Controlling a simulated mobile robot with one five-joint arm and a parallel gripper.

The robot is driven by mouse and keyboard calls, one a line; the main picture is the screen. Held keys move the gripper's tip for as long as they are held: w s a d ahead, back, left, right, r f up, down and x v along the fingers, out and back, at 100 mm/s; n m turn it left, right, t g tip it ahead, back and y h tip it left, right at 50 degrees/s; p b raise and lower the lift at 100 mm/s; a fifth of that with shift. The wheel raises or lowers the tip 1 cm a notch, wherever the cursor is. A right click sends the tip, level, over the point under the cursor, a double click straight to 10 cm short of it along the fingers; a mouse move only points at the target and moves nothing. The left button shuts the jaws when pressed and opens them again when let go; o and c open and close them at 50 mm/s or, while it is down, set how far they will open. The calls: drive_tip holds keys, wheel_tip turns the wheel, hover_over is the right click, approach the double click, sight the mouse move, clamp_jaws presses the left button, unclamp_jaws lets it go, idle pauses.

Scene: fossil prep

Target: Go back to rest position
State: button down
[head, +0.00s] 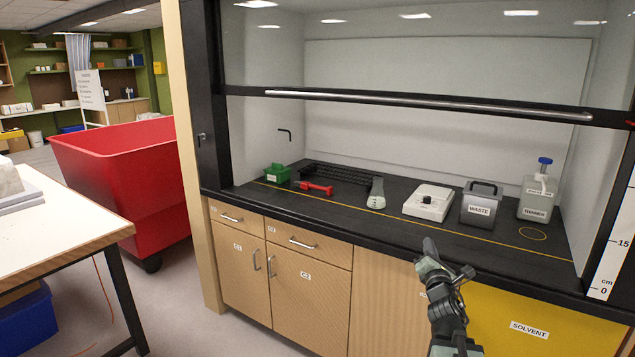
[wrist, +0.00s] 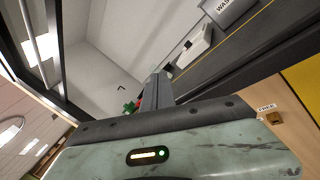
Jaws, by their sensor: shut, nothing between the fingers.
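My gripper (head: 431,246) is raised in front of the fume hood's black worktop edge in the head view, pointing up, with nothing held. In the wrist view my gripper (wrist: 158,80) shows its fingers together, pointing toward the inside of the hood. It is apart from the items on the worktop.
The hood worktop (head: 400,222) carries a green bin (head: 277,173), a red tool (head: 315,188), a white device (head: 428,203), a waste container (head: 481,204) and a thinner bottle (head: 537,194). The sash (head: 430,104) is raised. A red cart (head: 125,165) and white table (head: 60,225) stand left.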

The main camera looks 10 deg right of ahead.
drive_tip(key=w+a+f+m+g+y, duration=0.1)
drive_tip(key=w+a+f+m+g, duration=0.25)
drive_tip(key=a+f+m, duration=0.6)
drive_tip(key=s+a+f+m+g+y, duration=0.2)
drive_tip(key=s+a+f+m+g, duration=0.6)
drive_tip(key=a+f, duration=0.5)
drive_tip(key=s+a+f+m+g+y, duration=0.1)
drive_tip(key=s+a+f+m+g, duration=0.1)
drive_tip(key=s+m+g, duration=0.35)
drive_tip(key=s+a+f+m+g+y, duration=0.1)
drive_tip(key=s+a+f+m+g, duration=0.1)
drive_tip(key=s, duration=0.7)
wheel_tip(320, 180, up, 14)
drive_tip(key=p, duration=1.4)
drive_tip(key=shift+d, duration=0.15)
